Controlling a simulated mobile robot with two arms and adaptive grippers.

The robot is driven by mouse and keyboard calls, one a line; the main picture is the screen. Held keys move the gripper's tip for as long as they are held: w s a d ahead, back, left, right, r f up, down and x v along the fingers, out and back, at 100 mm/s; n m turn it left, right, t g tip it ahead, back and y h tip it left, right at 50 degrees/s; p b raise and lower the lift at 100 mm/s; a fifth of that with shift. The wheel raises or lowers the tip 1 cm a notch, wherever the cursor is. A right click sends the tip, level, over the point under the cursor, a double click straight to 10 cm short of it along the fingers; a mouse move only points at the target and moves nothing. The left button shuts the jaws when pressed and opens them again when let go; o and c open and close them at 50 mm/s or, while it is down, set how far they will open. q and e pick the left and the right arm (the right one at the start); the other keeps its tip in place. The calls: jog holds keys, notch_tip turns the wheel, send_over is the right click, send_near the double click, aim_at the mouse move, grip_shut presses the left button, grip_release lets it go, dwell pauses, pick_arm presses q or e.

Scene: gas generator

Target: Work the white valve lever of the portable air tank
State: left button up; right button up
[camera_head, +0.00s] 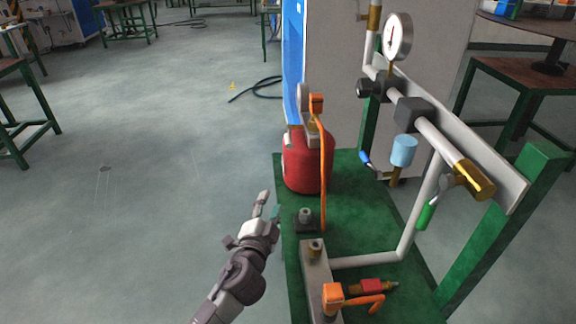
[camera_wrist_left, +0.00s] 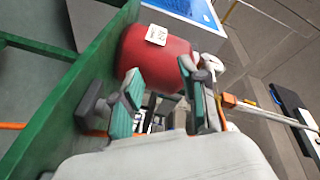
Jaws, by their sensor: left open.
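The red portable air tank (camera_head: 305,165) stands upright on the green bench, with a gauge and fittings on top. In the left wrist view the tank (camera_wrist_left: 160,50) lies beyond the fingertips and carries a white label. A small whitish part at the tank's top left (camera_head: 291,138) may be the white valve lever; it is too small to be sure. My left gripper (camera_head: 269,205) is open and empty at the bench's left edge, in front of and below the tank top, apart from it. Its teal-padded fingers (camera_wrist_left: 160,75) show in the wrist view. My right gripper is not in view.
An orange hose (camera_head: 323,180) runs down from the tank's top. White pipework with a gauge (camera_head: 398,37), a blue cup (camera_head: 403,150) and a green-handled valve (camera_head: 426,215) stands to the right. A dark fitting (camera_head: 305,220) sits near the gripper.

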aim_at(288, 138)
pick_arm(q)
notch_tip(288, 138, up, 8)
jog(key=d+t+b, duration=0.2)
jog(key=t, duration=0.1)
jog(key=shift+m+h, duration=0.3)
jog(key=shift+m, duration=0.1)
jog(key=x, duration=1.1)
jog(key=shift+w+b, duration=0.15)
jog(key=shift+b, duration=0.25)
jog(key=shift+w+d+r, duration=0.1)
jog(key=shift+w+r, duration=0.15)
jog(key=shift+w, duration=0.4)
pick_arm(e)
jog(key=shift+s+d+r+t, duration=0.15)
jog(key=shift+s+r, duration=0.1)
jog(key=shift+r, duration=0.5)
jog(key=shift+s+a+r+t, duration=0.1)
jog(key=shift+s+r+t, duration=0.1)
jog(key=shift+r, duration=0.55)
pick_arm(q)
grip_shut()
